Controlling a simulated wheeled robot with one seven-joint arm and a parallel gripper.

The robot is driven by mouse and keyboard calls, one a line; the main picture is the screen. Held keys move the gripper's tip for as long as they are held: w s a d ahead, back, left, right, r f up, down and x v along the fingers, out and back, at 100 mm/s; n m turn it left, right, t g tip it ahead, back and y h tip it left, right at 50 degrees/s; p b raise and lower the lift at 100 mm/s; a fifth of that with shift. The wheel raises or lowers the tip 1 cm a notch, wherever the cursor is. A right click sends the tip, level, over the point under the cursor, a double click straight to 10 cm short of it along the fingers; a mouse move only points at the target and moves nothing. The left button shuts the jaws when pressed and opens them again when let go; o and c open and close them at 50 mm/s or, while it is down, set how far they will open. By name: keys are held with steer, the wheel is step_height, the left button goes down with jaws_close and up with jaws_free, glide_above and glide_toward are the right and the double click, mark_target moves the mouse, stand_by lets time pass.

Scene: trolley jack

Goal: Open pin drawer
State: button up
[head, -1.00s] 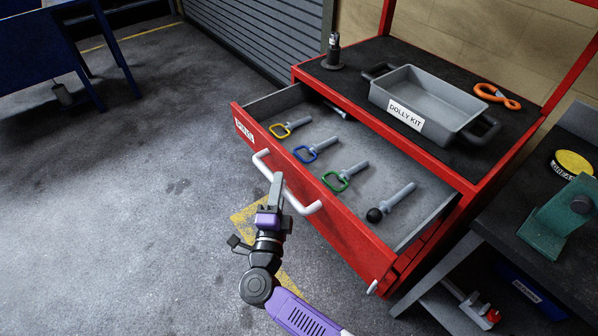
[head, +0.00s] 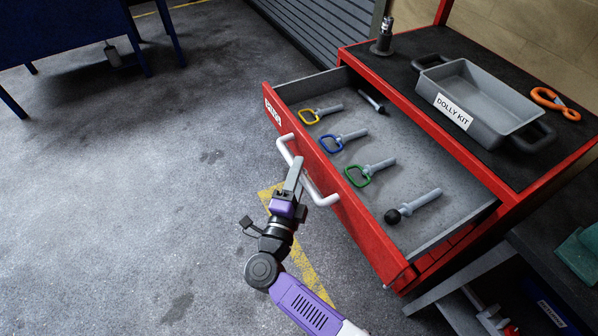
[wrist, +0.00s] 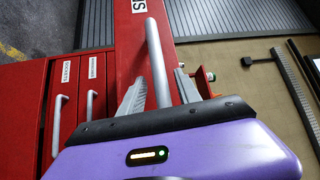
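The pin drawer (head: 347,205) is the red top drawer of the cabinet and stands pulled well out. Its grey interior holds pins with yellow (head: 312,115), blue (head: 334,143) and green (head: 361,174) loop grips, one with a black ball end (head: 412,203), and another dark pin (head: 373,101) at the back. The white bar handle (head: 324,199) is on its front. My gripper (head: 293,175) is at the handle.
On the cabinet top are a grey tray labelled DOLLY KIT (head: 470,85), an orange hook-shaped item (head: 553,102) and a dark upright fitting (head: 384,40). Closed drawers (wrist: 75,100) show in the wrist view. The floor at left is open.

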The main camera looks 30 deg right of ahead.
steer(key=b+v, duration=0.1)
steer(key=v, duration=0.6)
steer(key=shift+s+a, duration=0.3)
stand_by(0.4)
steer(key=w+a+r+n+t+y, duration=0.2)
steer(key=a+r+n+t, duration=0.1)
steer(key=a+r+t, duration=0.15)
steer(key=s+a+r+n+t+y, duration=0.1)
steer(key=s+r+n+t+y, duration=0.2)
steer(key=s+r+n+y, duration=0.35)
steer(key=s+d+f+n+g+y, duration=0.1)
steer(key=s+d+n+g, duration=0.1)
steer(key=s+n, duration=0.3)
steer(key=s+d+f+n+g+y, duration=0.1)
steer(key=s+d+n+g+y, duration=0.1)
steer(key=s, duration=1.2)
steer(key=s+d+f+n+g+y, duration=0.1)
steer(key=s+d+n+g, duration=0.2)
steer(key=s+d+n, duration=0.2)
steer(key=s+n, duration=0.3)
steer(key=s, duration=0.1)
steer(key=shift+s+d+f+y, duration=0.2)
steer(key=shift+d+y, duration=0.15)
